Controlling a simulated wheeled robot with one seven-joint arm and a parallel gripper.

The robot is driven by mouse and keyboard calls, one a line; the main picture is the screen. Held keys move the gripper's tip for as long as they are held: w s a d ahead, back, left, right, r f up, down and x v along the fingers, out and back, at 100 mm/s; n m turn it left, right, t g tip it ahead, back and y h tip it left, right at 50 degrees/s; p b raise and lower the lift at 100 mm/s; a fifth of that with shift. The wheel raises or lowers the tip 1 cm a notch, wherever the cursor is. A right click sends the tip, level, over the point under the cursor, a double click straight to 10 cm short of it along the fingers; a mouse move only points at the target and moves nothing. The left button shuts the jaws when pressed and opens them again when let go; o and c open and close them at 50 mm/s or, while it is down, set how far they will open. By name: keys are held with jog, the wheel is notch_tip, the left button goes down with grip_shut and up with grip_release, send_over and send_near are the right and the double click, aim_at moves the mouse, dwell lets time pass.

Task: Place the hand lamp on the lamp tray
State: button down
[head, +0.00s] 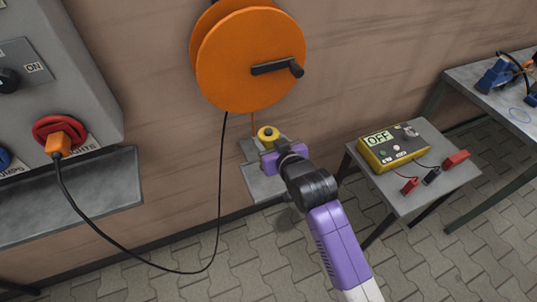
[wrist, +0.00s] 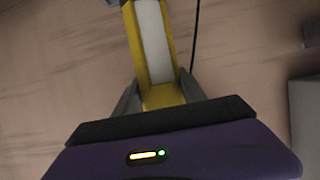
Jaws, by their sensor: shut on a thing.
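In the wrist view the lamp (wrist: 152,45) is a yellow body with a long white strip, standing up between the fingers. My gripper (wrist: 160,95) is shut on its lower part. In the head view my gripper (head: 268,147) is in front of the wall, below the orange reel. A small grey shelf, apparently the lamp tray (head: 262,189), shows below and behind my gripper, partly hidden by it. I cannot tell whether the lamp touches it.
The orange cable reel (head: 250,60) with a crank hangs on the wall above. A black cable from the grey switch box (head: 60,75) loops low on the left. A yellow meter (head: 394,147) reading OFF stands on a small table (head: 411,205) to the right, with clips beside it.

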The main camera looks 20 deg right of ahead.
jog(key=shift+f, duration=2.95)
jog(key=shift+f, duration=0.15)
jog(key=c, duration=0.7)
grip_release()
jog(key=shift+o, duration=0.2)
jog(key=v, duration=1.2)
jog(key=shift+r, duration=0.2)
